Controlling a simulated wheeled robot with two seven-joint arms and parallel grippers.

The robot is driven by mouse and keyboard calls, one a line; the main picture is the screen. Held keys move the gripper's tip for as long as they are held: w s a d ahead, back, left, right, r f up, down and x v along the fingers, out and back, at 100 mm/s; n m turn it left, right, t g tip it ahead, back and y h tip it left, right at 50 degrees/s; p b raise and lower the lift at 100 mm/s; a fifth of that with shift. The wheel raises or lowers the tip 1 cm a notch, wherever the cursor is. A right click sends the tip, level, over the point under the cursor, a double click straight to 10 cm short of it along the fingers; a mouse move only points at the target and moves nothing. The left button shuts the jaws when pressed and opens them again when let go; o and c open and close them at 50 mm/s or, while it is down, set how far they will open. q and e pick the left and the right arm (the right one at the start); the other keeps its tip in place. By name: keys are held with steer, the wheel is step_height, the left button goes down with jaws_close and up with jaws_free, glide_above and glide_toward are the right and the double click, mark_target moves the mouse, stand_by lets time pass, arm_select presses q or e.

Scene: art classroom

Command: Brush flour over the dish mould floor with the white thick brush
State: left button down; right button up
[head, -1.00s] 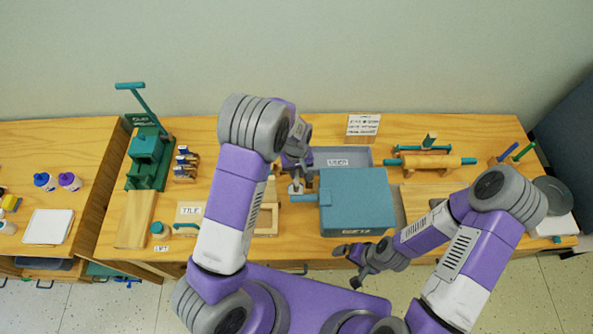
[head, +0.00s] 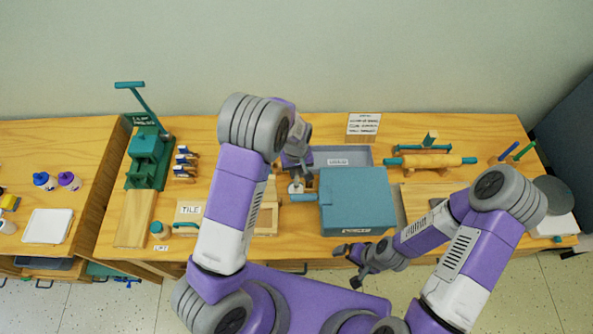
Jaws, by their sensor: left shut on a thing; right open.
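My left gripper (head: 297,180) is over the middle of the table, left of the teal box. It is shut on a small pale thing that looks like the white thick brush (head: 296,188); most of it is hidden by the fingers. A pale wooden frame (head: 267,220) is partly hidden behind my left arm, just left of and in front of this gripper. I cannot tell whether it is the dish mould, and its floor is barely visible. No flour can be made out. My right gripper (head: 350,252) is open and empty near the table's front edge.
A large teal box (head: 355,205) stands right of the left gripper, with a grey tray (head: 355,154) behind it. A green press (head: 147,160) and a small rack (head: 184,164) stand at the left. A rolling pin (head: 432,161) lies on the right.

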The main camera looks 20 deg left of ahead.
stand_by(0.3)
arm_select(q)
steer(key=shift+r+p, duration=2.5)
steer(key=shift+r, duration=1)
